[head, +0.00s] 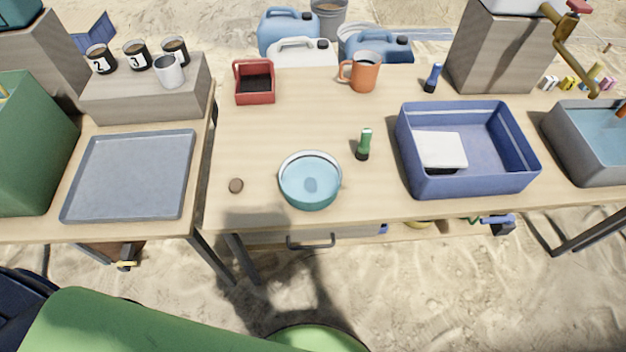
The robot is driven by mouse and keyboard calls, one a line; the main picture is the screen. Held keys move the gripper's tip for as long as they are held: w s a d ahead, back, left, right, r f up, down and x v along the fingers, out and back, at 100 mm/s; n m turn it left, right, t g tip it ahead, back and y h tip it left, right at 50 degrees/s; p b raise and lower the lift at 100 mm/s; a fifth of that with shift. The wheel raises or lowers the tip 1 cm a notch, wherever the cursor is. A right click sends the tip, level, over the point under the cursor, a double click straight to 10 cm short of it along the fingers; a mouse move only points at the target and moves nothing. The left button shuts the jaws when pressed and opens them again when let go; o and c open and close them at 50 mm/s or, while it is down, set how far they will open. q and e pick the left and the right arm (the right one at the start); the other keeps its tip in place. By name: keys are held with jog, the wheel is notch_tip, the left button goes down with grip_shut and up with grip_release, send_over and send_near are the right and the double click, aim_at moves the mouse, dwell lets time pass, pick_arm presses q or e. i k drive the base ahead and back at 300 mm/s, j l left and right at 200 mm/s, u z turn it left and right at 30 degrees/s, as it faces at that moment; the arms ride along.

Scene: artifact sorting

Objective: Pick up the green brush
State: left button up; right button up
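A small green brush (365,140) with a dark lower end stands upright on the wooden table (300,107). It is between the blue bowl (310,190) and the blue bin (470,186), apart from both. Neither of my grippers shows in the head view.
A small brown disc (236,185) lies left of the bowl. A grey tray (130,175) is on the left table. Bare tabletop surrounds the green brush.

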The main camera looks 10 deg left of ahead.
aim_at(363, 147)
jog(key=i+l+u, duration=0.15)
jog(key=l+u, duration=0.25)
jog(key=l, duration=0.2)
jog(key=l+u, duration=0.35)
jog(key=l, duration=0.3)
jog(key=l+u, duration=0.4)
jog(key=l, duration=0.25)
